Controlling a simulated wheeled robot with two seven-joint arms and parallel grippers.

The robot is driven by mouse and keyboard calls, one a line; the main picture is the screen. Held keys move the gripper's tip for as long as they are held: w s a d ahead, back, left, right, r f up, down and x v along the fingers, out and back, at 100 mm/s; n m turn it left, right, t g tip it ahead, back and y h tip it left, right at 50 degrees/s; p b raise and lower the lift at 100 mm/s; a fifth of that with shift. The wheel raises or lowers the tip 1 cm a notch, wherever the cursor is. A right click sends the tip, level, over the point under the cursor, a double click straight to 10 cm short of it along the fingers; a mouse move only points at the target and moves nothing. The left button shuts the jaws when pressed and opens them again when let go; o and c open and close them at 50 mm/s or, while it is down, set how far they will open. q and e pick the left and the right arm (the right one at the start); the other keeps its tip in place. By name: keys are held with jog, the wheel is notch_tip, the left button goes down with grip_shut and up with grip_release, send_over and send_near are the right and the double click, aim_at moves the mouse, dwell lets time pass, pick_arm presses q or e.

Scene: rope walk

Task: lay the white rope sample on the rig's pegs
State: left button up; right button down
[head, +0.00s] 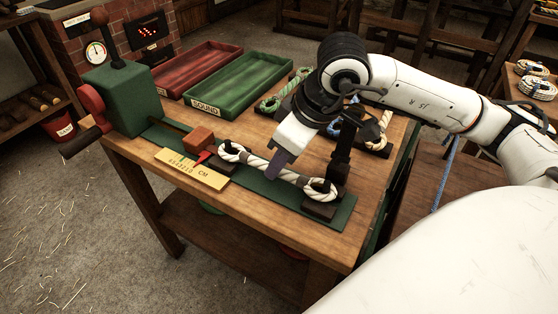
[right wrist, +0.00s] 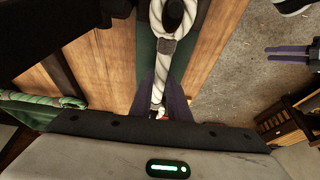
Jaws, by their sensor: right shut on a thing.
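The white rope sample (head: 258,164) has an eye at each end and dark bands. It lies lengthwise over the green bed of the rig (head: 342,212). My right gripper (head: 279,166) is shut on its middle from above; its purple fingers (right wrist: 160,100) flank the rope in the right wrist view. There the eye (right wrist: 172,45) at the right-hand end circles a dark peg (right wrist: 173,12). The left-hand eye (head: 232,152) is over the other end's fitting; I cannot tell whether it circles a peg. My left gripper (right wrist: 288,54) shows at the wrist view's right edge, open and empty.
A green gauge box (head: 112,95) with a red crank stands at the table's left end. A brass plate (head: 191,169) lies in front. Red (head: 207,65) and green (head: 238,84) trays and a green rope (head: 285,92) lie behind. A dark post (head: 341,150) stands close to my right gripper.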

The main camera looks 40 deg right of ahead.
pick_arm(q)
jog(key=shift+f, duration=0.2)
pick_arm(e)
jog(key=shift+f, duration=0.1)
jog(key=c, duration=1.6)
grip_release()
